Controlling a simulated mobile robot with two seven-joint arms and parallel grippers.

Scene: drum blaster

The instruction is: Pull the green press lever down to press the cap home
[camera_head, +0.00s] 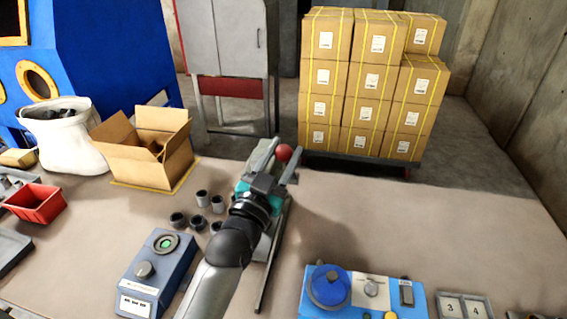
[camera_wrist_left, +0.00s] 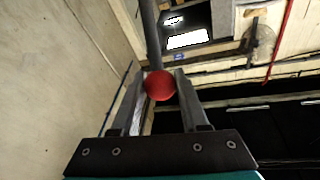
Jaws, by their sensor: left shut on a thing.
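My left gripper (camera_head: 280,158) is over the press, with its two grey fingers on either side of a red ball knob (camera_head: 284,152). In the left wrist view the red ball (camera_wrist_left: 160,85) sits between the fingertips, and a dark lever rod (camera_wrist_left: 151,35) runs up from it. The fingers are shut on the knob. No green shows on the visible part of the lever. The press frame (camera_head: 273,262) is mostly covered by my left arm. The cap cannot be seen. My right gripper is in neither view.
Several small dark cups (camera_head: 202,197) stand left of my arm. A blue control box (camera_head: 160,270) and a blue unit (camera_head: 330,288) are at the front. An open carton (camera_head: 145,165) and a red bin (camera_head: 38,203) are at left.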

